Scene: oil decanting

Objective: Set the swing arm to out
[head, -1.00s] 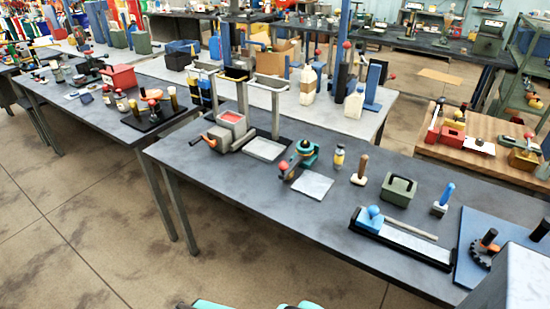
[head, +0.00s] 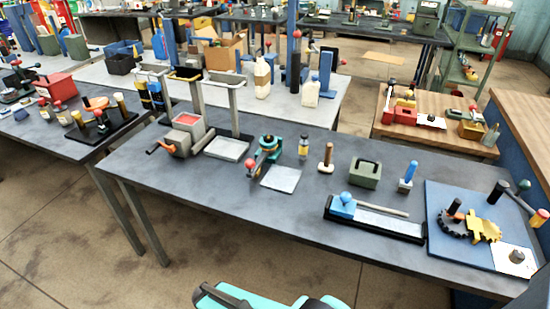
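No part in view is clearly marked as the swing arm. One candidate is the small teal and dark device with a red ball knob (head: 262,157) on the near grey table, behind a pale flat plate (head: 281,178). Another is the grey box machine with an orange-handled crank (head: 182,139) to its left, beside tall posts and a shallow tray (head: 227,147). I cannot tell which way any arm is set. Teal and black parts of my own arm show at the bottom edge, well in front of the table. My gripper's fingertips are not visible.
The near grey table (head: 200,188) also bears a green box (head: 365,173), a blue-knobbed slide on a long black base (head: 375,217) and a blue board with gears (head: 437,201). A wooden bench (head: 520,120) stands at the right. Open floor lies in front of the table at left.

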